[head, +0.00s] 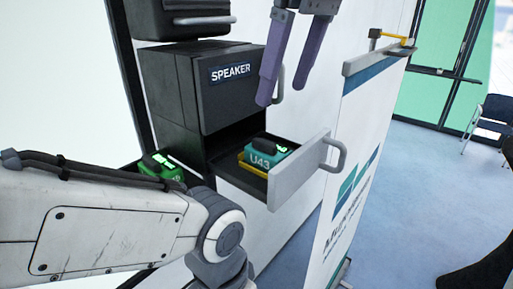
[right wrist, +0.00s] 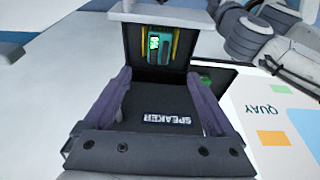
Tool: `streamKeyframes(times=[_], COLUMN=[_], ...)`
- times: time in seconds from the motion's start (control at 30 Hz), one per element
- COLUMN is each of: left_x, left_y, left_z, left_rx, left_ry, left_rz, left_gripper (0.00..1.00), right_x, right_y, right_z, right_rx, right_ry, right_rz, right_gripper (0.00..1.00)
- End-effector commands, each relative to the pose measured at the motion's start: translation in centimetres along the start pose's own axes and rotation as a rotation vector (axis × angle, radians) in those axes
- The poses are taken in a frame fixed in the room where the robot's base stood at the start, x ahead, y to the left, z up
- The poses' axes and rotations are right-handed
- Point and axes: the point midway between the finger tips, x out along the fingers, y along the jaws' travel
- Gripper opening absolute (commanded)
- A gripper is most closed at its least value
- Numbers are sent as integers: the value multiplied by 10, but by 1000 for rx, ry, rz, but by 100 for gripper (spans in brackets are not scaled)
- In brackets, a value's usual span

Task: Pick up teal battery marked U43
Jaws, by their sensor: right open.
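The teal battery marked U43 (head: 260,161) sits in the pulled-out drawer (head: 240,185), with a black top part, a green lit display and yellow beside it. It also shows in the right wrist view (right wrist: 153,56), near the top, beyond my fingertips. My right gripper (head: 281,95), with two purple fingers, is open and empty above the drawer, apart from the battery.
The dark cabinet with the SPEAKER label (head: 230,73) stands over the open drawer, whose grey handle (head: 337,152) sticks out right. A green battery (head: 160,168) sits left, partly hidden by my left arm. A white banner (head: 350,165) stands close on the right.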

Motion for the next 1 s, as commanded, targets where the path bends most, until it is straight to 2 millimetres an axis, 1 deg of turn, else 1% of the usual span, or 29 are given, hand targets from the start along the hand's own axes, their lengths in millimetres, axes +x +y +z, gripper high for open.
streamKeyframes(times=[0.03, 0.1, 0.2, 0.47, 0.8, 0.9, 1.0], left_x=[4, 7, 8, 7, 0, -1, 0], left_y=[0, 0, 0, 0, 0, 0, 0], left_z=[0, 0, 0, 0, 0, 0, 0], left_rx=[-2, -1, 0, 1, 1, 1, 1], left_ry=[0, 0, 0, 0, 0, 0, 0], left_rz=[0, 0, 0, 0, 0, 0, 0], left_gripper=[0, 0, 0, 0, 0, 0, 0], right_x=[10, 22, 34, 50, 90, 96, 96], right_y=[-1, -1, 0, 0, 2, 2, 2], right_z=[2, 2, 1, 1, 2, 2, 1], right_rx=[-2, -1, 0, 2, 3, 3, 3], right_ry=[-4, -4, -4, -3, -2, -1, 0], right_rz=[-2, -2, -2, -1, -1, 0, 0], right_gripper=[90, 90, 90, 90, 90, 90, 90])
